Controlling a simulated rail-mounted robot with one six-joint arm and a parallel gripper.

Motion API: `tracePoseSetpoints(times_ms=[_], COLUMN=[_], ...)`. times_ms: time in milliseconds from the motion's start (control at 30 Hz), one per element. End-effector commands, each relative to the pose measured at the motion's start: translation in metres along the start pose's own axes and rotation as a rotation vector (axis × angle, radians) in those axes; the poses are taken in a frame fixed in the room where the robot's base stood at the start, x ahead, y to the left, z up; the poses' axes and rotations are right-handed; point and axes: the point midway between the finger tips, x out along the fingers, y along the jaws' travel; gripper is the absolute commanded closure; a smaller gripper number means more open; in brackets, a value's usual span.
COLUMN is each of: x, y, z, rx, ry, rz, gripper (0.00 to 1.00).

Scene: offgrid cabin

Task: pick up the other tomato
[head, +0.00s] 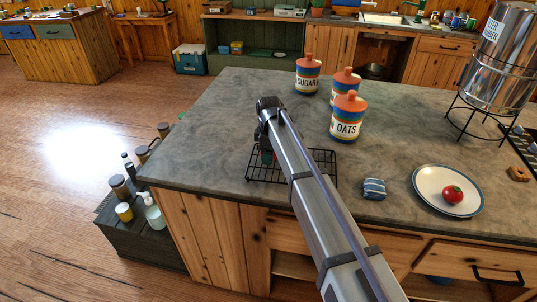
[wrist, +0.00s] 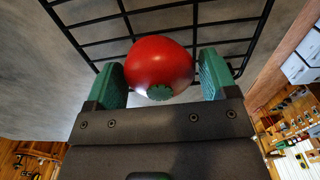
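One red tomato (head: 453,194) sits on a white plate with a blue rim (head: 425,202) at the right of the counter. Another red tomato (wrist: 160,65) shows in the wrist view, its green stem end facing my gripper. My gripper (wrist: 163,75) has its two green fingers on either side of this tomato. I cannot tell whether both fingers press on it. A black wire rack (wrist: 90,40) lies behind it. In the head view my gripper (head: 267,156) is low over the wire rack (head: 318,168), and my arm hides this tomato and part of the rack.
Three striped canisters, including sugar (head: 308,76) and oats (head: 347,122), stand behind the rack. A folded blue striped cloth (head: 374,188) lies between rack and plate. A metal water dispenser (head: 497,55) stands at right on a wire stand. The counter's left part is clear.

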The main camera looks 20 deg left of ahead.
Motion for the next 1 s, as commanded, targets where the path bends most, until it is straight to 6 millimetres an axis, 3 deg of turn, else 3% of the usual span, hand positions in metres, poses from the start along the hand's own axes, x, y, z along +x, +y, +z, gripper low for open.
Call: tracePoseSetpoints(times_ms=[233, 1000], x=[0.000, -0.015], y=[0.000, 0.000], z=[0.000, 0.000], rx=[0.000, 0.000], ry=[0.000, 0.000], rz=[0.000, 0.000], gripper=[0.44, 0.44])
